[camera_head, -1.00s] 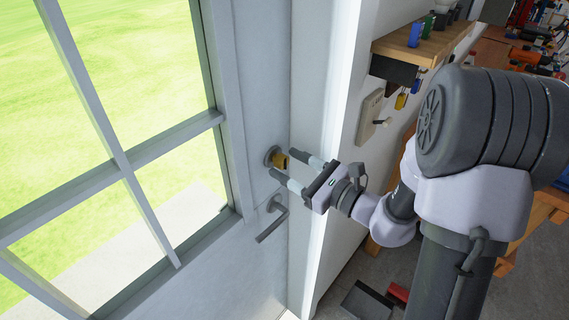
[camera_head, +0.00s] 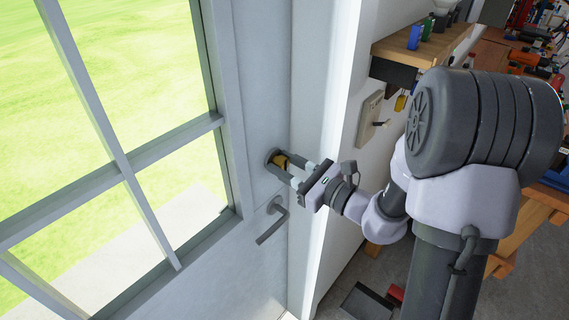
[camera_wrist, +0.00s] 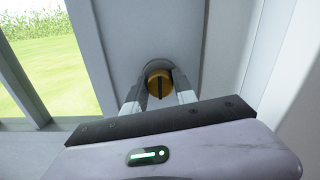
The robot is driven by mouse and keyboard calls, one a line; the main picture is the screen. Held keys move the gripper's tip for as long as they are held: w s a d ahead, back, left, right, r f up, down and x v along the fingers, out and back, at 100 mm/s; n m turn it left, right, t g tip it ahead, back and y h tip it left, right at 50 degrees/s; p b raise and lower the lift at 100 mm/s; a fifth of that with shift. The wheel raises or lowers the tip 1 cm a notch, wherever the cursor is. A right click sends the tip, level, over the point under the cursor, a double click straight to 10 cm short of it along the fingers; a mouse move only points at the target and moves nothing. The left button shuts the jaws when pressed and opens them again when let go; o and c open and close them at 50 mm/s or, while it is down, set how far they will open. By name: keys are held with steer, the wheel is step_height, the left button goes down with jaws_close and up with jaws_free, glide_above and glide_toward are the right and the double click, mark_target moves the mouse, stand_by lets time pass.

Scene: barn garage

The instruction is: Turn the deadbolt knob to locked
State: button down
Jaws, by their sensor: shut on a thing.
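The deadbolt knob (camera_head: 281,161) is brass coloured and sits on a dark round plate on the white door, above the lever handle (camera_head: 273,219). The gripper also shows in the wrist view (camera_wrist: 159,92). The fingertips partly cover the knob's sides.
The door has glass panes (camera_head: 110,90) at left, with grass outside. A wall switch plate (camera_head: 371,117) and a wooden shelf (camera_head: 425,45) with small items are at right. A dark dustpan-like thing (camera_head: 366,303) lies on the floor.

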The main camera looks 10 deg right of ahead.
steer(key=shift+r, duration=0.1)
steer(key=m+p, duration=0.3)
steer(key=shift+r, duration=0.1)
steer(key=m+p, duration=0.5)
steer(key=m, duration=0.1)
steer(key=m+p, duration=0.5)
steer(key=shift+m+p, duration=1.6)
steer(key=shift+m, duration=0.1)
steer(key=shift+f+m, duration=0.2)
steer(key=shift+m, duration=0.1)
steer(key=c, duration=1)
jaws_free()
steer(key=shift+o, duration=0.2)
